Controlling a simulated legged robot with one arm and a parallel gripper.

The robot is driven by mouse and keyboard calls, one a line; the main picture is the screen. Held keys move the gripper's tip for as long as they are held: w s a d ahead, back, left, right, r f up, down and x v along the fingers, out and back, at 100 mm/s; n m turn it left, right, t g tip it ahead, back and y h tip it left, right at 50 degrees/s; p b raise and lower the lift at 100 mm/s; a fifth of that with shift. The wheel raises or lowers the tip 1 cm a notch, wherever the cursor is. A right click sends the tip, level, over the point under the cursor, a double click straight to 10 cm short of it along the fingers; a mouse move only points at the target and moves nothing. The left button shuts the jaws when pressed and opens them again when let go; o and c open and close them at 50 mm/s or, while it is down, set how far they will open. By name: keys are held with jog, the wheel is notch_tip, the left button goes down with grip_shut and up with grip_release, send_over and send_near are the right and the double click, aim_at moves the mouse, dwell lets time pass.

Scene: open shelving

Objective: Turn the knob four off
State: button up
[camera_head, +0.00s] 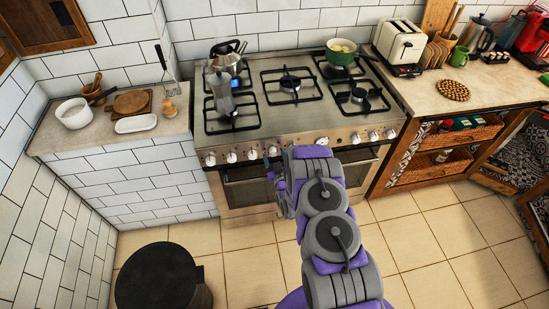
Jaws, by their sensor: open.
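The stove (300,122) stands against the tiled wall, with a row of white knobs along its front panel. The fourth knob from the left (272,151) is just above the tip of my gripper (270,166). The gripper is open in front of the panel, partly hidden by my own arm. I cannot tell whether it touches the knob. Other knobs show to the left (231,157) and to the right (373,136). A blue flame (236,83) shows at the back left burner, by the kettle (227,60) and the moka pot (221,97).
A green pot (341,52) sits on the back right burner. The oven door (245,188) is below the panel. A black round bin (163,278) stands on the floor at lower left. Open wooden shelving (442,150) is to the right. The tiled floor at right is clear.

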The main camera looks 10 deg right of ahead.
jog(key=shift+w, duration=0.1)
jog(key=c, duration=1.1)
jog(key=shift+o, duration=0.2)
jog(key=m, duration=0.2)
jog(key=shift+m, duration=0.4)
jog(key=m, duration=0.3)
jog(key=shift+m, duration=0.4)
jog(key=m, duration=0.2)
jog(key=m+b, duration=0.1)
jog(key=m, duration=0.1)
jog(key=shift+f+m+t+h, duration=0.15)
jog(key=shift+m+t+h, duration=0.15)
jog(key=shift+m+b, duration=0.85)
jog(key=shift+m, duration=0.65)
